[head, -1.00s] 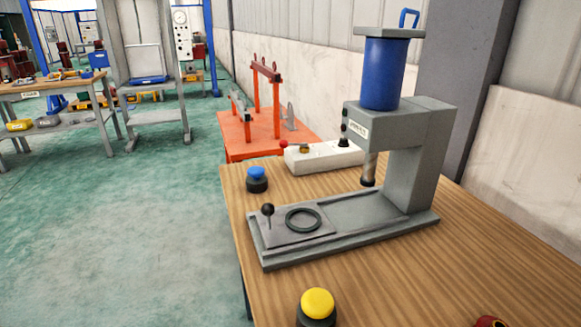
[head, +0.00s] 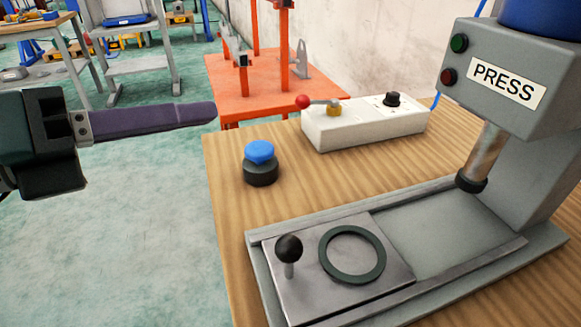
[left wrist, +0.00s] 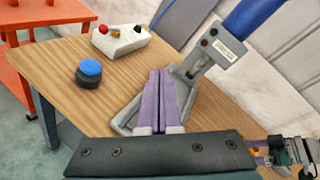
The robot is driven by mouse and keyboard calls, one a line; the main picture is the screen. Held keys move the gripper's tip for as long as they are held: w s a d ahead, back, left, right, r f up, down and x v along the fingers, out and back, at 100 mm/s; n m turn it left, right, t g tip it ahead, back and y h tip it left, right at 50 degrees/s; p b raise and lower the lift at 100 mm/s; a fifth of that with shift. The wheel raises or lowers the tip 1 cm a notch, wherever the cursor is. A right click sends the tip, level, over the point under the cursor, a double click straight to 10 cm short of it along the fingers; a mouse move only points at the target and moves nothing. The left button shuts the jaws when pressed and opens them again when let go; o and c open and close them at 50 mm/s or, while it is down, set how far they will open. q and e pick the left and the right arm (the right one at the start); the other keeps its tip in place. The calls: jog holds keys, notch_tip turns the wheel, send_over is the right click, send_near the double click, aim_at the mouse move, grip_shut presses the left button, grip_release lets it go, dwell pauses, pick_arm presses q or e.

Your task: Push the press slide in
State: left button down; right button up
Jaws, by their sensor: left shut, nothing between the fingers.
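The grey press (head: 505,85) stands at the right of the wooden table. Its flat slide plate (head: 310,285) sits at the near left end of the base, out from under the ram (head: 482,160). A dark ring (head: 352,278) lies on the plate, and a black ball knob (head: 289,248) stands at its left. My left gripper (head: 213,112) is shut and empty, in the air left of the table and apart from the slide. In the left wrist view its purple fingers (left wrist: 160,75) lie together and hide much of the press base.
A blue-topped button (head: 260,163) stands on the table left of the press. A white control box (head: 365,122) with a red-knobbed lever is at the back. An orange stand (head: 262,85) is beyond the table.

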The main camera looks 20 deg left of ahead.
notch_tip(320, 180, down, 2)
jog(key=shift+f+b, duration=0.2)
jog(key=shift+b, duration=0.35)
pick_arm(q)
jog(key=s+a+f+m+g+y+b, duration=0.1)
jog(key=s+a+f+m+g, duration=0.25)
jog(key=f+m, duration=0.25)
jog(key=s+a+f+m+g+y, duration=0.1)
jog(key=s+a+f+m+g, duration=0.15)
jog(key=f+m+g, duration=0.2)
pick_arm(e)
jog(key=shift+s+f, duration=0.1)
jog(key=shift+f, duration=0.5)
jog(key=shift+d+f+b, duration=0.1)
jog(key=shift+f+b, duration=0.25)
jog(key=shift+b, duration=0.1)
pick_arm(q)
jog(key=shift+m, duration=0.45)
jog(key=shift+w+d+r+p+x, duration=0.2)
jog(key=shift+d+r+x, duration=0.15)
jog(key=shift+x, duration=1.85)
jog(key=shift+w+d+r+p+x, duration=0.1)
jog(key=shift+w+d+r+x, duration=0.15)
jog(key=shift+x, duration=1.9)
jog(key=shift+w+d+r+p+x, duration=0.15)
jog(key=shift+d+r+x, duration=0.2)
jog(key=shift+x, duration=1.85)
pick_arm(e)
jog(key=shift+r, duration=0.45)
